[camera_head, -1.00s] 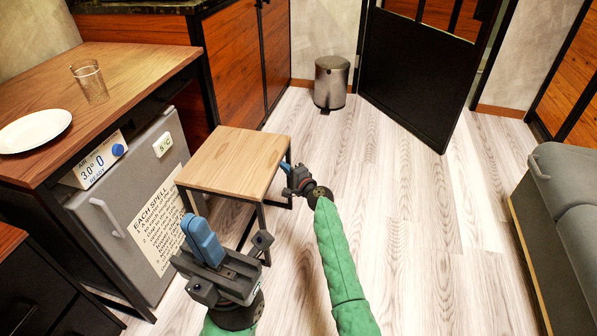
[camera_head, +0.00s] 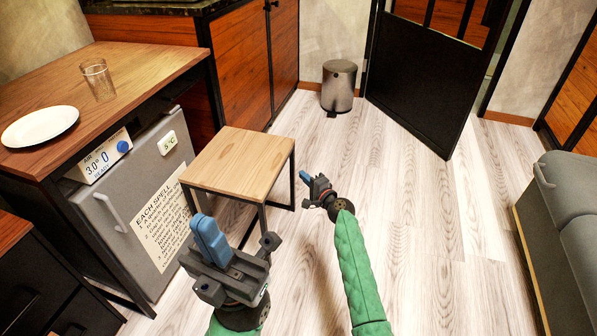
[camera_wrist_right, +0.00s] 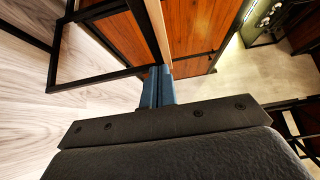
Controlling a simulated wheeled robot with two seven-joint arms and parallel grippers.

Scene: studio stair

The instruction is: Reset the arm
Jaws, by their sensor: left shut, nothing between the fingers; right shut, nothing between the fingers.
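My left gripper (camera_head: 207,236) is at the lower middle-left of the head view, its blue fingers shut together and empty. It is in front of the small wooden stool. My right gripper (camera_head: 302,178), on the green-sleeved arm, is right of the stool, over the floor. Its blue fingers are shut and empty; they also show in the right wrist view (camera_wrist_right: 157,88), pointing away past the dark stool frame.
A wooden-topped stool (camera_head: 240,162) with black legs stands close to both grippers. A table (camera_head: 150,62) with a plate (camera_head: 40,126) and a glass (camera_head: 98,80) is at left, over a grey fridge (camera_head: 150,205). A bin (camera_head: 339,86), a black door (camera_head: 423,80) and a sofa (camera_head: 570,210) surround clear floor.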

